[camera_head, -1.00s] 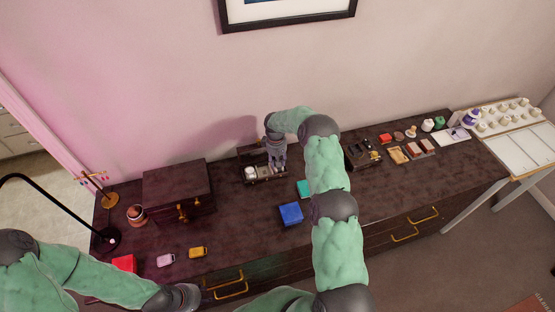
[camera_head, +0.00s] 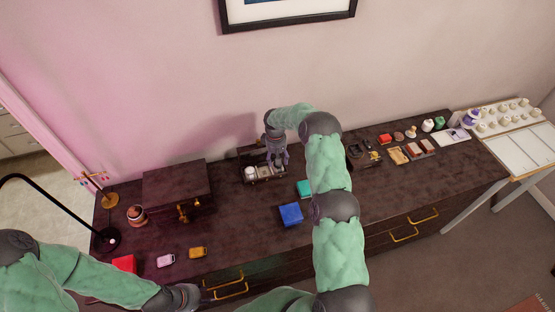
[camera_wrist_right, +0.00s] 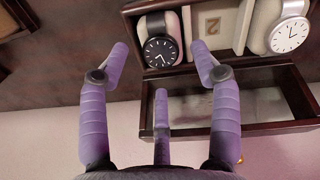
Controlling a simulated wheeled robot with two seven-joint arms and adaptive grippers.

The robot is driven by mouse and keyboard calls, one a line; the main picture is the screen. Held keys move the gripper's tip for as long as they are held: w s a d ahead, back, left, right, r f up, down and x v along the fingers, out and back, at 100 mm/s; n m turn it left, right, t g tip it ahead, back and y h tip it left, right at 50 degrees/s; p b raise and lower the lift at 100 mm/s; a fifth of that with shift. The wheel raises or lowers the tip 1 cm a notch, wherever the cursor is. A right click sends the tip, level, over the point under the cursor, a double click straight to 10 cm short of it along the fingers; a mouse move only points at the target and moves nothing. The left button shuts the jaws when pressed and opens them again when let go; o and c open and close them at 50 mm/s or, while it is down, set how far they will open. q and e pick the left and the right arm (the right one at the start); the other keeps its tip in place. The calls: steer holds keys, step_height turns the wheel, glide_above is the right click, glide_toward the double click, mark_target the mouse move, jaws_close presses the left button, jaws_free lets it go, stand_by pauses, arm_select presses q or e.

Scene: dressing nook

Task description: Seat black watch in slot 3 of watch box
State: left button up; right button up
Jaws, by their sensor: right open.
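The watch box (camera_head: 264,181) stands open near the wall in the head view; its windowed lid (camera_wrist_right: 270,128) shows in the right wrist view. The black watch (camera_wrist_right: 162,51), with a dark dial and white marks, lies on a cushion in the left compartment there, dial up. A compartment marked 2 (camera_wrist_right: 212,27) is beside it, and a white-faced watch (camera_wrist_right: 290,35) sits in the far-right one. My right gripper (camera_wrist_right: 160,62) is open, its fingers spread around the black watch; it also shows over the box in the head view (camera_head: 278,158). My left gripper (camera_head: 188,297) is low at the front edge, its fingers unclear.
A dark chest (camera_head: 176,186) stands left of the box. A blue box (camera_head: 291,214) and a teal box (camera_head: 304,189) lie in front. A smaller dark box (camera_head: 362,154) and several small items are to the right. The dresser top (camera_head: 245,222) is mostly clear at front.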

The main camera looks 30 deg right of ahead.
step_height(320, 180, up, 10)
steer(key=shift+a+r, duration=0.15)
steer(key=shift+a, duration=0.1)
steer(key=shift+r, duration=0.15)
stand_by(0.4)
